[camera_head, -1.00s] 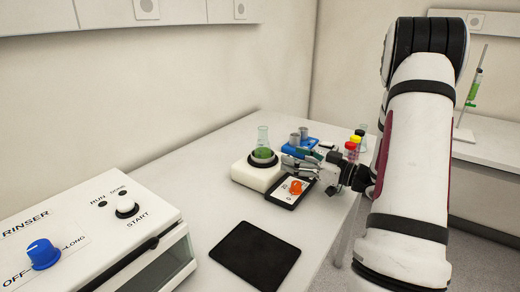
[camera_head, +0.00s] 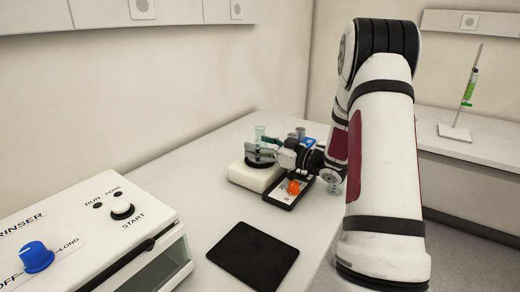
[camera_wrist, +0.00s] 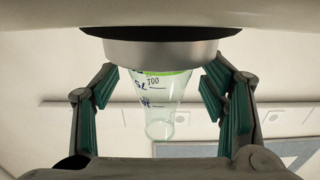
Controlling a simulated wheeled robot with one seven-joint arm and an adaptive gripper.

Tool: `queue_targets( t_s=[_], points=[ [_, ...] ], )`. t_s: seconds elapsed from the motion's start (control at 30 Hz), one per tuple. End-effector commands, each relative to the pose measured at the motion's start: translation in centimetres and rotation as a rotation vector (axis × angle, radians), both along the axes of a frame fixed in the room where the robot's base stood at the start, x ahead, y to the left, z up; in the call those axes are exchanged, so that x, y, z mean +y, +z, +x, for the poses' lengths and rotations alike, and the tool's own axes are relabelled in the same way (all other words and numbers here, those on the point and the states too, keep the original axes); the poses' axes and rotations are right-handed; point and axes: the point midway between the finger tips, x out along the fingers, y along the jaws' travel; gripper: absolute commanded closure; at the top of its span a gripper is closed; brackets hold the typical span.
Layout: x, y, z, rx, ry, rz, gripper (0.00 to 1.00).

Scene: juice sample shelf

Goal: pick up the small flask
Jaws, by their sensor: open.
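The small flask (camera_head: 260,133) is clear glass and stands upright on the white stirrer (camera_head: 250,176) with the dark round plate. Its lower part is hidden behind my gripper in the head view. My gripper (camera_head: 263,150) is open and level with the flask, its fingers reaching in from the right. In the wrist view the flask (camera_wrist: 160,118) shows between the two green-padded fingers (camera_wrist: 159,92), with a gap on each side.
Metal beakers (camera_head: 300,132) stand behind my wrist. A black pad (camera_head: 253,254) lies in front, and the rinser (camera_head: 90,235) stands at left. Bare table lies between them.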

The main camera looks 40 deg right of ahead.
Motion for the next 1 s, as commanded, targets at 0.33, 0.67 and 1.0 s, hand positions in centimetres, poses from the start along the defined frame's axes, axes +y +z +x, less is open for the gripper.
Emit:
queue_targets(
  t_s=[0.33,0.67,1.0],
  points=[
    [0.0,0.0,0.0,0.0,-0.001,0.0,0.72],
    [-0.1,0.1,0.0,-0.002,-0.003,-0.002,0.91],
    [-0.1,1.7,0.0,-0.004,-0.003,-0.003,0.97]
  ],
)
